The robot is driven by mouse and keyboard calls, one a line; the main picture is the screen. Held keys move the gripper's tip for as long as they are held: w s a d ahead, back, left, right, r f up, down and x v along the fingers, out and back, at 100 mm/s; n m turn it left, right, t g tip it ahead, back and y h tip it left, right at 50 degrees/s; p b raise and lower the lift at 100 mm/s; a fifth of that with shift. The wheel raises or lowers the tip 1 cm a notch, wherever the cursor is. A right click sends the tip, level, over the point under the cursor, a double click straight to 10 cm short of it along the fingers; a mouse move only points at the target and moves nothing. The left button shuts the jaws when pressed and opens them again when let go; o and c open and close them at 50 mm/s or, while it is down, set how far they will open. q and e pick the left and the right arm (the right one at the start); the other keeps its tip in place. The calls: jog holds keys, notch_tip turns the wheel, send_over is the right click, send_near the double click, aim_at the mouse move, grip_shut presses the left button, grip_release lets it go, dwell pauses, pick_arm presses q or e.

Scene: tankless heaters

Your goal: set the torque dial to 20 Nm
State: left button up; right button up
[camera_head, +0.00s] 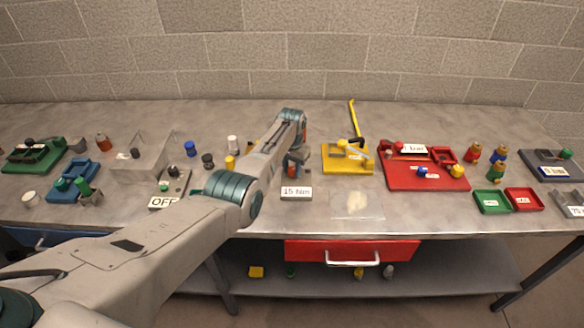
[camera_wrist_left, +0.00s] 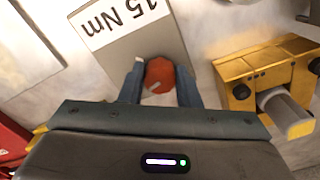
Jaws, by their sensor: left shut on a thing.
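The torque dial is an orange-red round knob (camera_wrist_left: 160,75) with a small white mark, seen in the left wrist view on a grey plate (camera_wrist_left: 150,40). A white label reading 15 Nm (camera_wrist_left: 115,17) is on that plate. The label also shows in the head view (camera_head: 297,192), at the front of the dial's unit. My left gripper (camera_head: 297,168) reaches down onto this unit, with one finger on each side of the knob, shut on it. In the head view my arm and gripper mostly hide the knob. My right gripper is not in view.
A yellow fixture (camera_head: 347,160) stands just right of the dial unit. A red tray fixture (camera_head: 425,172) is farther right. A grey unit labelled OFF (camera_head: 163,202) and several small bottles stand left. A red drawer (camera_head: 350,251) is below the bench's front edge.

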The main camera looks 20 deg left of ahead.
pick_arm(q)
jog(key=m, duration=0.3)
jog(key=shift+m, duration=0.4)
jog(key=m, duration=0.3)
jog(key=shift+a+m, duration=0.1)
jog(key=shift+m, duration=0.2)
jog(key=m, duration=0.4)
jog(key=shift+w, duration=0.1)
jog(key=shift+m, duration=0.3)
jog(key=o, duration=1)
